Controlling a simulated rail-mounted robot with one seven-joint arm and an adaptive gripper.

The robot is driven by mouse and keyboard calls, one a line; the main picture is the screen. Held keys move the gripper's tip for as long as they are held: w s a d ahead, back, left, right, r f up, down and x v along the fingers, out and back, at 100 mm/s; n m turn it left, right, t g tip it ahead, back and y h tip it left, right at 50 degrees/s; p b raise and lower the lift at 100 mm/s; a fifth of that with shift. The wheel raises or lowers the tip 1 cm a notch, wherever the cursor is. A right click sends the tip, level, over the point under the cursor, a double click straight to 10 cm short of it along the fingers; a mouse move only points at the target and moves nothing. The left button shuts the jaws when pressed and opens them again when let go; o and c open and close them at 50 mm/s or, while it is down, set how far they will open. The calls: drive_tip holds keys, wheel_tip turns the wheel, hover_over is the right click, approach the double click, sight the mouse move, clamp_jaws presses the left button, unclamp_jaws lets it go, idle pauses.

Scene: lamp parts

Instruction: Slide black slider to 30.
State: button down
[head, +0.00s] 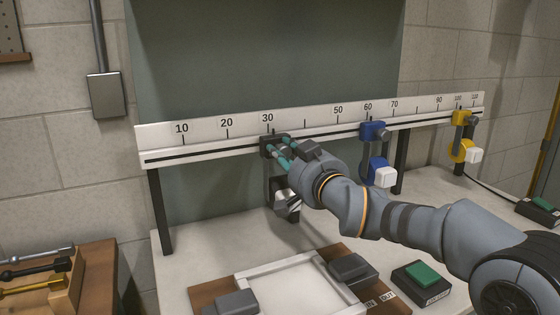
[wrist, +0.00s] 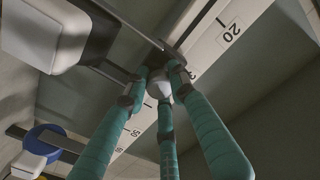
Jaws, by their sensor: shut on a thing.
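The black slider (head: 268,147) sits on the white scale rail (head: 205,142), just below the 30 mark. Its body spans the mark and reaches a little to the right of it; the exact alignment is hard to tell from this angle. A dark bracket hangs beneath it, partly behind my gripper. My gripper (head: 281,153) has its teal fingers shut on the black slider from the front right. In the wrist view the teal fingers of my gripper (wrist: 162,78) close around a pale rounded knob (wrist: 160,86) at the rail. The fingers hide part of the slider and the nearby scale.
A blue slider (head: 373,131) stands near 60 and a yellow slider (head: 462,118) near 100. The rail left of the black slider is clear. Below lie a white frame (head: 250,277), grey blocks (head: 352,268) and a green-topped button box (head: 422,284).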

drive_tip(key=shift+s+a+f, duration=0.1)
drive_tip(key=shift+a, duration=0.15)
drive_tip(key=c, duration=1.5)
unclamp_jaws()
drive_tip(key=shift+o, duration=0.2)
drive_tip(key=shift+s, duration=0.1)
drive_tip(key=v, duration=1.2)
